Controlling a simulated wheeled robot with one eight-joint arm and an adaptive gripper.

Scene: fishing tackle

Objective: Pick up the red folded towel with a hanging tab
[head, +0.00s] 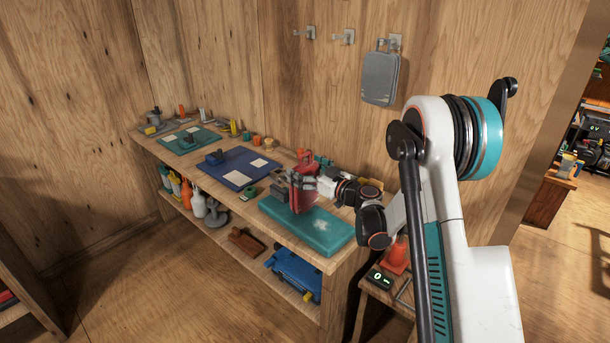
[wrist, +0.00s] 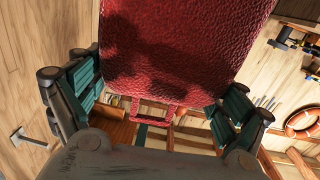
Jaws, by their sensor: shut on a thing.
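The red folded towel (head: 304,196) is upright between the fingers of my gripper (head: 300,184), above the teal block or mat at the near end of the workbench. In the wrist view the towel (wrist: 175,50) fills the upper middle, with its textured red face and the red tab loop (wrist: 152,118) at its lower edge. My gripper (wrist: 160,95) is shut on the towel, one finger on either side. Whether the towel's bottom touches the teal surface is hard to tell.
The teal mat (head: 325,236) lies on the wooden workbench (head: 283,243). A blue mat (head: 236,178) and another teal mat (head: 185,146) lie farther left. A grey folded item (head: 381,78) hangs on a wall hook.

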